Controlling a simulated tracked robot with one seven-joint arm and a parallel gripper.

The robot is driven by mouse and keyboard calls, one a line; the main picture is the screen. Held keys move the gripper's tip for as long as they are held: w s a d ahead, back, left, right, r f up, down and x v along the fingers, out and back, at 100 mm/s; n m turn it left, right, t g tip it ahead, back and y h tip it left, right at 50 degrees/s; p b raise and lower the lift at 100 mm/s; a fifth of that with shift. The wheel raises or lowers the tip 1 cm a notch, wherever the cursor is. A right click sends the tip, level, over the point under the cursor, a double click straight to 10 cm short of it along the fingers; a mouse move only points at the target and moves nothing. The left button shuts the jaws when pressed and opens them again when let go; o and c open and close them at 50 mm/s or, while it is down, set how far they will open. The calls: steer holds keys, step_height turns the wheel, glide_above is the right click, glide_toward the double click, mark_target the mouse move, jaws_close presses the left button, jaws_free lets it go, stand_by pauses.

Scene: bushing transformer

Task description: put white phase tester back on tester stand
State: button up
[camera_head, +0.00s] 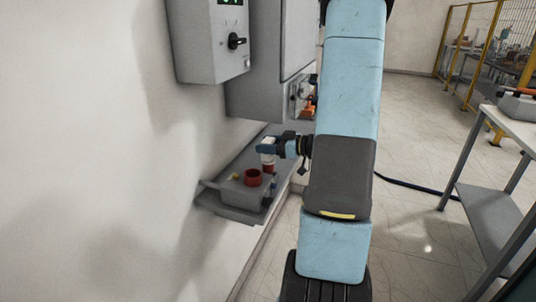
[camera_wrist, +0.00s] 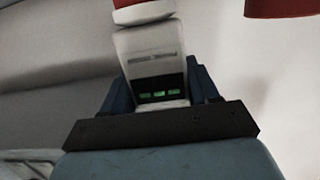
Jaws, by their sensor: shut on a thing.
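The white phase tester (camera_head: 267,158) is held above the grey shelf, with its red end pointing down. In the wrist view the tester (camera_wrist: 152,45) shows a small green-lit display and a red end at the top edge. My gripper (camera_head: 272,146) is shut on it; its dark blue fingers (camera_wrist: 158,85) lie on both sides of the white body. The tester stand (camera_head: 238,190) appears to be the grey block with a red round holder (camera_head: 253,177). The tester is apart from the holder, slightly behind and right of it. A red rim (camera_wrist: 280,8) shows at upper right in the wrist view.
The grey shelf (camera_head: 218,209) runs along the white wall. Grey cabinets (camera_head: 208,45) hang above it. A small yellow item (camera_head: 234,176) is beside the red holder. A side table (camera_head: 510,125) stands right. My arm hides part of the shelf area.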

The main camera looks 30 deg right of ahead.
steer(key=shift+w+f, duration=0.45)
steer(key=shift+f, duration=1.5)
steer(key=shift+f, duration=0.15)
steer(key=o, duration=1.3)
steer(key=shift+s+d+r, duration=0.2)
steer(key=shift+s+d, duration=0.05)
steer(key=v, duration=1.1)
steer(key=shift+s, duration=0.2)
steer(key=shift+d, duration=0.1)
